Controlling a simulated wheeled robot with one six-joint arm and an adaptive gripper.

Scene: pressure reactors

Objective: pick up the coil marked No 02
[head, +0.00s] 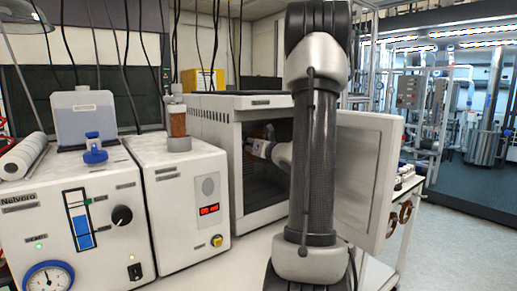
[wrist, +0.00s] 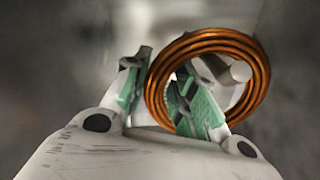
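A copper-coloured coil (wrist: 257,62) shows in the wrist view as an upright ring around a pale peg (wrist: 238,72). No number can be read on it. My gripper (wrist: 165,88), with green finger pads, is at the coil's left side. One finger is outside the ring and the other reaches through its opening, so the left strands lie between them. The fingers stand apart, with a small gap beside the left finger. In the head view my gripper (head: 262,147) is inside the open oven (head: 222,128), and my arm hides much of it.
The oven door (head: 368,175) stands open to the right of my arm. Brown coils (head: 404,212) hang at the bench's right end. A white unit with a red display (head: 208,209) and a gauge unit (head: 85,215) stand at left. The floor at right is clear.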

